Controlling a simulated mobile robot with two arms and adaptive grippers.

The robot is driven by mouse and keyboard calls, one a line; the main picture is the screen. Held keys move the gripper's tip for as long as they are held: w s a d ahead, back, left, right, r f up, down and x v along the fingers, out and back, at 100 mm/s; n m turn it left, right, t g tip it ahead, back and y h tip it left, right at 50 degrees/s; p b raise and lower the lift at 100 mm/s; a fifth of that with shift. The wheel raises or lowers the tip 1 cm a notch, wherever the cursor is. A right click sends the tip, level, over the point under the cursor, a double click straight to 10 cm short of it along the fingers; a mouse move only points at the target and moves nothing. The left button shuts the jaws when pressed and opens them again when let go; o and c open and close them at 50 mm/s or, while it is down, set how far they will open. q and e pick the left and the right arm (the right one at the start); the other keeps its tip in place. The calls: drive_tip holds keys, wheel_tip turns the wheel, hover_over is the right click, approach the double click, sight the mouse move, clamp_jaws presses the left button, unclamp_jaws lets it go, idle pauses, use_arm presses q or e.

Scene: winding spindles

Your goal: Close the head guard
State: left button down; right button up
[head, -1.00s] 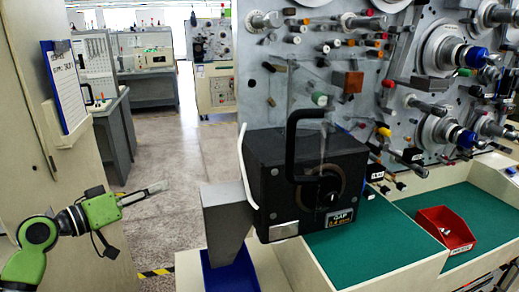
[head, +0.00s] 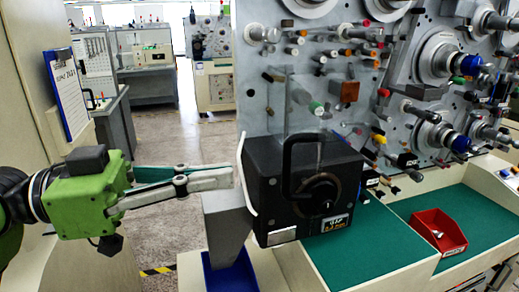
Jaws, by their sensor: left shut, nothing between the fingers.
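The winding head is a black box (head: 272,190) on the front of the machine. I cannot tell which of these parts is the head guard. My left gripper (head: 230,177) is shut and empty, with its fingertips just left of the pale strip. I cannot tell whether they touch it. My right gripper is out of view.
A grey chute (head: 226,228) stands below my left fingertips, over a blue bin (head: 232,272). A green-topped bench (head: 365,245) with a red tray (head: 440,230) lies to the right. Knobs and spindles stick out of the grey machine panel (head: 270,95). The floor aisle behind is clear.

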sight(287, 139)
use_arm(q)
drive_tip(key=p+x, duration=0.3)
drive_tip(key=x, duration=0.3)
drive_tip(key=shift+w, duration=0.1)
